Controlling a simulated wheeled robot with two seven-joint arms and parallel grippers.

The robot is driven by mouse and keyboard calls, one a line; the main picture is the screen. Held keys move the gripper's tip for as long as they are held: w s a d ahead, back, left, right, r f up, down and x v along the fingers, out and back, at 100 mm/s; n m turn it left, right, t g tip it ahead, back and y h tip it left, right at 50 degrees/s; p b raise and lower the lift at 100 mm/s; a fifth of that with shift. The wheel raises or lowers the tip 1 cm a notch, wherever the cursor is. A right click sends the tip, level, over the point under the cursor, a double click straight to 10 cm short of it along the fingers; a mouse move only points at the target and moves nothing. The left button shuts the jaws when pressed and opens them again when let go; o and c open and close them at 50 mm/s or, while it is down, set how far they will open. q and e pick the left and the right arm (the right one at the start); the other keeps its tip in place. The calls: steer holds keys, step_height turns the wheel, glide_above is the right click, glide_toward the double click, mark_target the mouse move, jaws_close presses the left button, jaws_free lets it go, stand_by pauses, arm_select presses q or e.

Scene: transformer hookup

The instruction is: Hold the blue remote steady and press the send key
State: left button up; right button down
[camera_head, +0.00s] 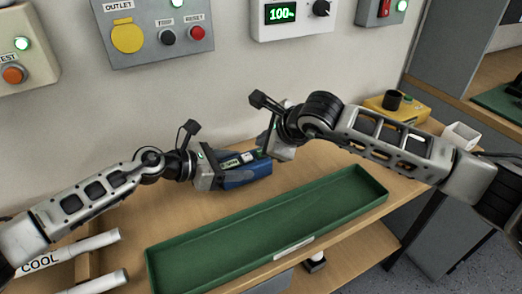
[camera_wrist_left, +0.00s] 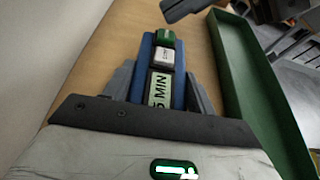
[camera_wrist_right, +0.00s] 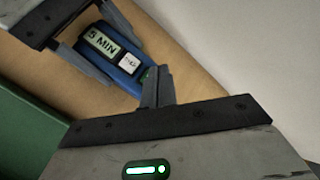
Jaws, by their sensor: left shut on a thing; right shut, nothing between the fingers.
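The blue remote (camera_head: 258,169) is held above the table by my left gripper (camera_head: 236,174), whose fingers close on its sides. In the left wrist view the remote (camera_wrist_left: 148,48) shows a "5 MIN" display (camera_wrist_left: 160,88), a white key (camera_wrist_left: 164,56) with small unreadable lettering, and a green key (camera_wrist_left: 165,37) at the far end. My right gripper (camera_head: 267,150) is shut and empty at the remote's far end. In the right wrist view its closed fingers (camera_wrist_right: 157,85) are beside the green key, which they partly hide. I cannot tell whether they touch it.
A long green tray (camera_head: 215,245) lies in front on the wooden table (camera_head: 150,220). Wall boxes with lamps and buttons, including an outlet panel (camera_head: 155,50) and a "100%" display box (camera_head: 290,15), are behind. A yellow box (camera_head: 395,108) stands at right.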

steer(key=shift+f, duration=0.1)
steer(key=shift+f, duration=0.35)
steer(key=shift+f, duration=0.45)
stand_by(0.9)
steer(key=shift+r, duration=0.85)
steer(key=shift+r, duration=2.55)
